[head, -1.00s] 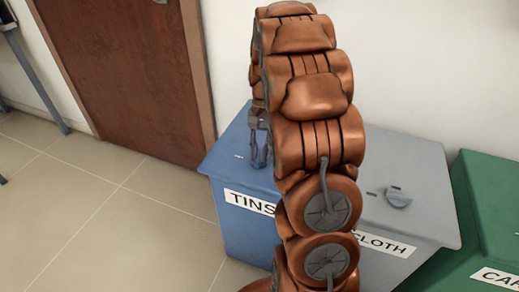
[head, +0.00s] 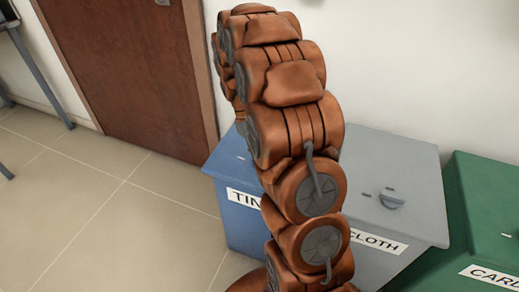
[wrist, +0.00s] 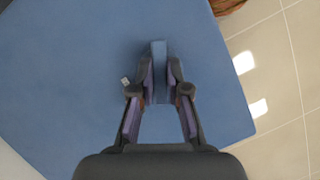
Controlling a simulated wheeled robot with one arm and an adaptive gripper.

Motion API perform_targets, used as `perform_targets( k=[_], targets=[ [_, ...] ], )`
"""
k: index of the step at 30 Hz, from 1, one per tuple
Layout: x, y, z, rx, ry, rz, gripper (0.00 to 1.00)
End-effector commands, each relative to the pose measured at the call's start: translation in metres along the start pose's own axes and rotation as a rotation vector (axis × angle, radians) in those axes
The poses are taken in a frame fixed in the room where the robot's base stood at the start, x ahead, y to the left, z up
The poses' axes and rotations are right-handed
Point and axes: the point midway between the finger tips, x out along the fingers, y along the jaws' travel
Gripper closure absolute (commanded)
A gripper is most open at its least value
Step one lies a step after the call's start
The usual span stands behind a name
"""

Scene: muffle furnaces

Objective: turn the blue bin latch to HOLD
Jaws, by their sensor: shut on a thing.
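The blue bin (head: 226,168) stands left of my arm in the head view, its label partly covered and its latch hidden behind my arm. In the wrist view its blue lid (wrist: 70,70) fills most of the picture. The latch (wrist: 159,48) is a narrow blue bar standing up from the lid, between my fingertips. My gripper (wrist: 161,78) is shut on the latch, one finger on each side. A small pale mark (wrist: 125,81) lies on the lid just left of the fingers. In the head view my gripper is hidden.
A grey bin (head: 410,170) labelled CLOTH, with a grey latch (head: 391,198), stands right of the blue bin. A green bin (head: 480,195) is farther right. A brown door (head: 125,70) and wall are behind. Tiled floor (head: 90,220) at left is clear.

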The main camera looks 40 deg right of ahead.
Motion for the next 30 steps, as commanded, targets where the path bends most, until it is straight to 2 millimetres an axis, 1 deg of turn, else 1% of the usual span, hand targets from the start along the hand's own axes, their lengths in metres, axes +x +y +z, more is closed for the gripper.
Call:
perform_targets(
  k=[1,6,15,22,30],
  targets=[
    [-0.0035,-0.0020,0.0008,-0.043,0.001,0.017,1.00],
    [-0.0039,-0.0023,0.0004,-0.181,0.003,0.074,1.00],
    [-0.0023,-0.0028,0.0003,-0.361,0.003,0.149,1.00],
    [-0.0014,-0.0031,0.0001,-0.434,0.002,0.179,1.00],
    [-0.0005,-0.0031,-0.0004,-0.459,0.003,0.189,1.00]
  ],
)
